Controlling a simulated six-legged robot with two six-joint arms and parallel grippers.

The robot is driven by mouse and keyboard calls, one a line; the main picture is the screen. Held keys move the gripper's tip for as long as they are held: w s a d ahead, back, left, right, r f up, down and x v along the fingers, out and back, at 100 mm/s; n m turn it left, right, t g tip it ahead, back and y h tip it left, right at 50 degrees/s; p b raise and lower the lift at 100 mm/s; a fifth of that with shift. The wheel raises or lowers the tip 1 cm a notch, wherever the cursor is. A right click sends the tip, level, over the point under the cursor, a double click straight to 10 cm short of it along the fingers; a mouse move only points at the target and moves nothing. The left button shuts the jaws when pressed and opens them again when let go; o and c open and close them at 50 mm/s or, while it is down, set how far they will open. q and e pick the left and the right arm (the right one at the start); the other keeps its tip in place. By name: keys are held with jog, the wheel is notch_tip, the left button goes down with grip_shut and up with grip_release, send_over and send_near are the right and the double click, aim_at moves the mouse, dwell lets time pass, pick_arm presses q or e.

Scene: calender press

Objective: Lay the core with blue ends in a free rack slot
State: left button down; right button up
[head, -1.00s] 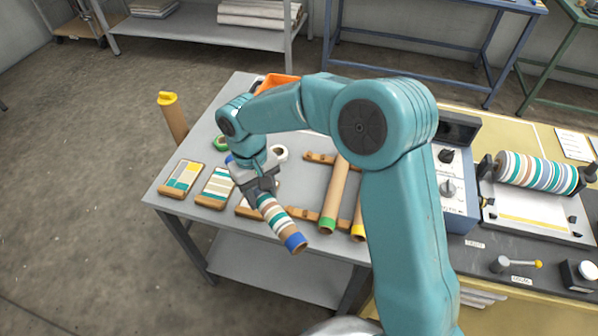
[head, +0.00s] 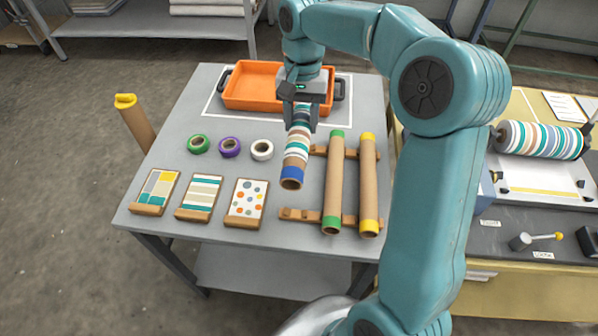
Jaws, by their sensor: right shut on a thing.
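The core with blue ends (head: 297,150) is wrapped in striped material with bare brown near its lower end. My right gripper (head: 303,116) is shut on it near its far end and holds it over the table, just left of the rack. Its far end is hidden by the gripper. The wooden rack (head: 303,215) has two rails. A core with green ends (head: 335,185) and a core with yellow ends (head: 368,185) lie across it. The left part of the rack, beside the green-ended core, is bare. My left gripper is not in view.
An orange tray (head: 250,104) stands at the back of the grey table (head: 215,100). Green (head: 198,144), purple (head: 229,147) and white (head: 262,149) tape rolls lie left of the core. Three pattern cards (head: 200,197) stand in front. A yellow-capped core (head: 133,120) stands at the left edge.

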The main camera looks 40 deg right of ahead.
notch_tip(320, 180, down, 12)
jog(key=shift+d, duration=0.1)
notch_tip(320, 180, down, 4)
jog(key=shift+s+f, duration=0.1)
jog(key=shift+s, duration=0.05)
jog(key=shift+f, duration=0.1)
jog(key=shift+s+b, duration=0.1)
jog(key=shift+b, duration=0.25)
jog(key=o, duration=1.1)
jog(key=shift+w+f, duration=0.1)
jog(key=shift+w, duration=0.1)
jog(key=shift+c, duration=0.2)
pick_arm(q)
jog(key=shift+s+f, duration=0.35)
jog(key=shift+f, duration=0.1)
pick_arm(e)
jog(key=shift+s, duration=0.1)
